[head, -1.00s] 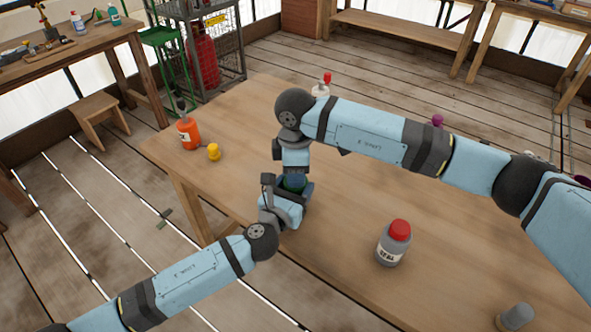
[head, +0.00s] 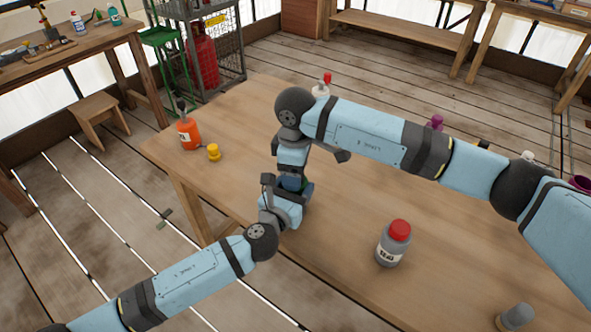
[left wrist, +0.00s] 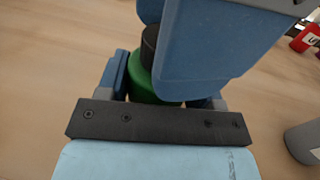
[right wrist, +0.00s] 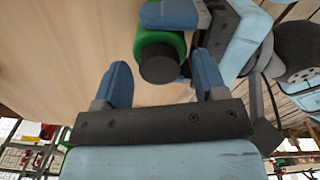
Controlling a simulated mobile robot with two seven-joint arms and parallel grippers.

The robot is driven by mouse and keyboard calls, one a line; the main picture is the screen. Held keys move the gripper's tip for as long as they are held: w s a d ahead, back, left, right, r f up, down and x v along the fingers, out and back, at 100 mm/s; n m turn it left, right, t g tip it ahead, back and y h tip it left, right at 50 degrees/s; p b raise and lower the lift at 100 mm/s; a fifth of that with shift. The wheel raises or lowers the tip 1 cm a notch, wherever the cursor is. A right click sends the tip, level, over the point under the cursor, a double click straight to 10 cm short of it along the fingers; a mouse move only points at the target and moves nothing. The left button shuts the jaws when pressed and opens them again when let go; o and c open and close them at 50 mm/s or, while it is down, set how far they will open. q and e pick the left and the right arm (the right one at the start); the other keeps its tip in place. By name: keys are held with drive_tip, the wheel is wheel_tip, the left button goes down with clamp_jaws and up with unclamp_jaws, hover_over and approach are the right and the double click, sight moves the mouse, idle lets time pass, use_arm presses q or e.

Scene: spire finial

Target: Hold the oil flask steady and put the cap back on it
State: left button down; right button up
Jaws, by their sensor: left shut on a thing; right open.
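The oil flask is green (left wrist: 155,88) and sits between the fingers of my left gripper (head: 284,205), which is shut on it above the table. A black cap (right wrist: 160,62) is at the flask's top in the right wrist view; whether it is fully seated I cannot tell. The green flask body (right wrist: 165,30) shows behind it. My right gripper (head: 291,172) is open, its fingers spread to either side of the cap's line in the right wrist view, with a gap to each side. In the head view the flask is mostly hidden by my grippers.
On the table (head: 340,210) stand an orange bottle (head: 189,134), a yellow cap (head: 213,153), a grey bottle with a red cap (head: 391,247) and a grey container (head: 514,318) by the front right edge. A red-topped white bottle (head: 320,92) stands behind my right arm.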

wheel_tip(320, 180, up, 4)
drive_tip(key=shift+r, duration=0.15)
drive_tip(key=shift+c, duration=0.4)
